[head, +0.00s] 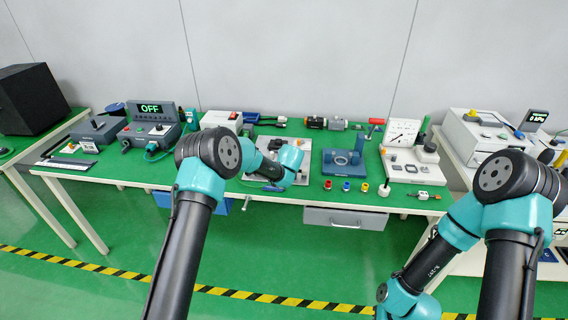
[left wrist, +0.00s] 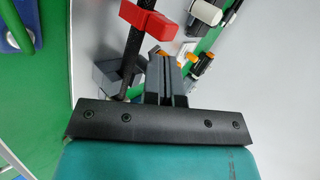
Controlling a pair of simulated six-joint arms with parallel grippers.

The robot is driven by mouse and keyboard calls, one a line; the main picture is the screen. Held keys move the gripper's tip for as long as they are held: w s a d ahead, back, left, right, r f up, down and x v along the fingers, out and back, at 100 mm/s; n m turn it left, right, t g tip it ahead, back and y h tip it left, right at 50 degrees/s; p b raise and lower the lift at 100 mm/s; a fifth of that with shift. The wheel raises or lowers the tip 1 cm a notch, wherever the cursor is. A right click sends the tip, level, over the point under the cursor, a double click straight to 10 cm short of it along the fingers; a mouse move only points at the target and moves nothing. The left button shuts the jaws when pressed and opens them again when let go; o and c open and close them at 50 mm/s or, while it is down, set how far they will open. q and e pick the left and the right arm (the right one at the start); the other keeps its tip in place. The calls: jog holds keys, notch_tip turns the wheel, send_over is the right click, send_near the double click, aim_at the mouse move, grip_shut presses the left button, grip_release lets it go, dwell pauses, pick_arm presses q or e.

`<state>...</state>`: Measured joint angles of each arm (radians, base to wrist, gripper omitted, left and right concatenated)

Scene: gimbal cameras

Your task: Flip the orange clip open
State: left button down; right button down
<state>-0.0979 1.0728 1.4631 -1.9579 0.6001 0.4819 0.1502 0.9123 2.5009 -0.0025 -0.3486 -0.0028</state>
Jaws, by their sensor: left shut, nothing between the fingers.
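In the left wrist view, my left gripper (left wrist: 166,57) is shut, with its two grey fingers together and nothing between them. Small orange pieces show by the fingertips: one orange part (left wrist: 155,51) just left of and behind them, another orange part (left wrist: 192,57) just to their right. These look like the orange clip, partly hidden by the fingers; I cannot tell whether the fingers touch it or how it is hinged. In the head view, my left arm reaches over the light grey plate (head: 264,145), hiding the fingertips and clip. My right gripper is out of the picture.
In the left wrist view, a red handle (left wrist: 146,21) on a black bar stands close left of the fingers, with a grey block (left wrist: 112,78) below. A white-capped part (left wrist: 206,12) is at upper right. In the head view, a blue fixture (head: 343,170) stands right of the plate.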

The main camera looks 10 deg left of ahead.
pick_arm(q)
jog(key=shift+w+d, duration=0.1)
jog(key=shift+d, duration=0.05)
jog(key=shift+w+d, duration=0.2)
jog(key=shift+d, duration=0.4)
